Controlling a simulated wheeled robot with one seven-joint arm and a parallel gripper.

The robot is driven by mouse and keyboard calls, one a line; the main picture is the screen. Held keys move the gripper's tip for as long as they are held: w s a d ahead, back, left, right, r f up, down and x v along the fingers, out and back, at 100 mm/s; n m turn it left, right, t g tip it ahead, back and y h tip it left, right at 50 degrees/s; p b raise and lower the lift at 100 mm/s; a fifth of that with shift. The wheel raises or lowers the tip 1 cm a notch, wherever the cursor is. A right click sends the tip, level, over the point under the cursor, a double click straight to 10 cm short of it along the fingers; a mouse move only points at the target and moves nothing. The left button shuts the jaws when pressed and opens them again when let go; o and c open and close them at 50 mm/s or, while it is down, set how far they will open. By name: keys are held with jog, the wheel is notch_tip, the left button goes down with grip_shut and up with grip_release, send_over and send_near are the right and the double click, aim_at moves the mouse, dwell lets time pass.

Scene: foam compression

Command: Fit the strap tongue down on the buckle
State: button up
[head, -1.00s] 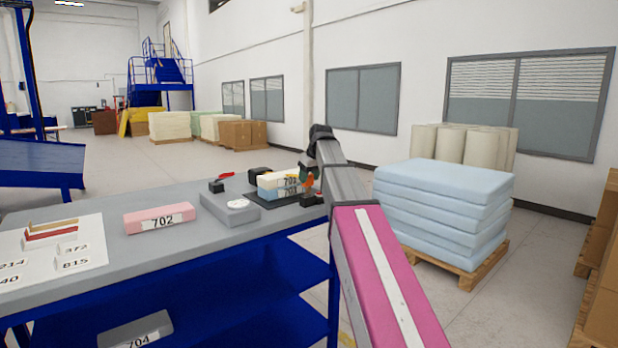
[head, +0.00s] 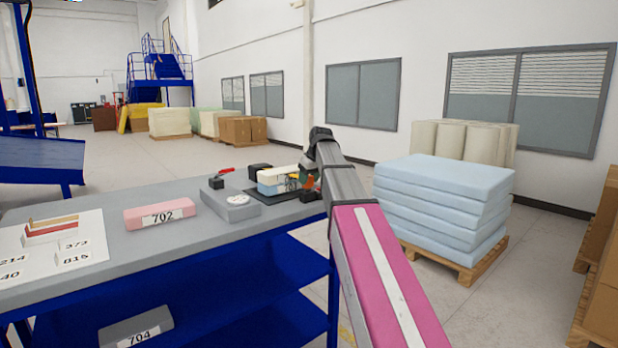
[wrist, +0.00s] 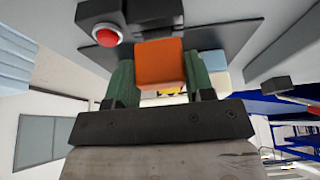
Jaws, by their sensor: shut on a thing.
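My gripper (wrist: 157,78) is shut on an orange block (wrist: 160,63), which sits between its two green fingers. I take the orange block to be the strap tongue's grip; the strap itself is not clear. A black block with a red button (wrist: 106,36), likely the buckle, lies left of the orange block in the wrist view. The gap between them cannot be judged. In the head view my gripper (head: 306,172) is at the right end of the bench, against the labelled side of a cream-over-blue foam stack (head: 272,183), partly hiding it.
The stack lies on a dark plate (head: 256,198) on the grey bench (head: 150,250). A grey device (head: 230,205), a pink block labelled 702 (head: 160,214) and a black piece with a red lever (head: 217,182) stand to the left. Blue foam slabs (head: 440,205) are at the right.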

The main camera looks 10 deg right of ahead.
jog(key=shift+f, duration=0.85)
jog(key=o, duration=1)
jog(key=shift+r, duration=0.15)
jog(key=v, duration=0.9)
jog(key=shift+w+r, duration=0.3)
jog(key=shift+r, duration=0.15)
dwell(0.3)
jog(key=shift+s+a, duration=0.1)
jog(key=shift+a, duration=0.05)
